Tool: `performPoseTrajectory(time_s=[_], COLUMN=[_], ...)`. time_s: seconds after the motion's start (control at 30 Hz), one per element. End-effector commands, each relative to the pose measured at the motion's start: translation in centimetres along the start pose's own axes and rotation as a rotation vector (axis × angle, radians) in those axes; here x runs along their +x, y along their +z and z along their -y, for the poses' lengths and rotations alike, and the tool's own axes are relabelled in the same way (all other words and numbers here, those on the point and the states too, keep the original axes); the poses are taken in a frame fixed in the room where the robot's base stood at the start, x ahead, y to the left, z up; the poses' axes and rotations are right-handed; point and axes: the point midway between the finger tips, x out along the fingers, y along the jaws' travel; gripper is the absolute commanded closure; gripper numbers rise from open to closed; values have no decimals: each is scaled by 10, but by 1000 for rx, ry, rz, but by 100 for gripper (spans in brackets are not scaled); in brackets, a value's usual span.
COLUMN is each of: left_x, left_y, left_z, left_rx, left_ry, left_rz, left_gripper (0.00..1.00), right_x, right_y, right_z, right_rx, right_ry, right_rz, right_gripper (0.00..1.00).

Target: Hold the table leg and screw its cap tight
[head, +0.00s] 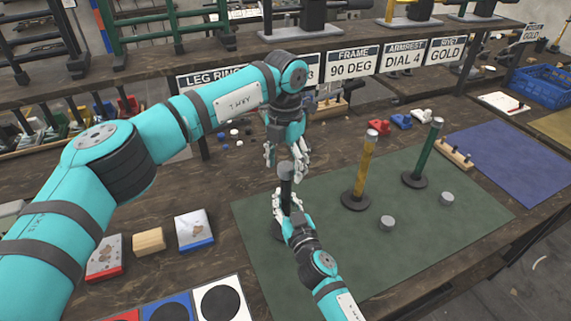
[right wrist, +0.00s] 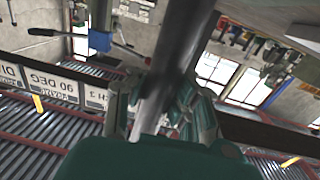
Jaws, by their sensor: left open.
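A dark table leg (head: 286,188) stands upright on the green mat, its round base partly hidden behind my right arm. My right gripper (head: 287,207) is shut around the leg's middle; the right wrist view shows the dark shaft (right wrist: 160,75) between its fingers. My left gripper (head: 286,162) is open just above, pointing down, with its fingers at either side of the leg's top. A yellow leg (head: 363,170) and a green leg (head: 425,155) stand to the right, each with a silvery top. Two loose grey caps (head: 387,223) (head: 447,198) lie on the mat.
The green mat (head: 340,270) is bare at the front. Red and blue parts (head: 401,121) and a peg block (head: 455,153) lie behind it. A blue mat (head: 510,160) and blue crate (head: 543,87) are at right. Small boxes (head: 194,230) stand at left. A labelled shelf spans the back.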

Motion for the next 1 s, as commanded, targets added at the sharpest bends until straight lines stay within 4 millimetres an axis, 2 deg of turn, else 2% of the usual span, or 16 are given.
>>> performPoseTrajectory(time_s=[0.4, 0.53, 0.7, 0.97, 1.0], left_x=[-83, -102, -114, -115, -115], left_y=[1, 0, 0, 0, 0], left_z=[0, 0, 0, 0, 0], left_rx=[0, -1, 0, 1, 1], left_ry=[1, 1, 0, 0, 0], left_rz=[4, 3, 1, 1, 1], left_gripper=[37, 37, 37, 37, 37], right_x=[0, 0, 0, 0, 0], right_y=[0, 0, 0, 0, 0], right_z=[-1, -1, -1, -1, -1], right_rx=[-1, -1, -1, -1, -1], right_ry=[1, 1, 1, 1, 1], right_rz=[0, 0, 0, 0, 0], right_gripper=[100, 100, 100, 100, 97])
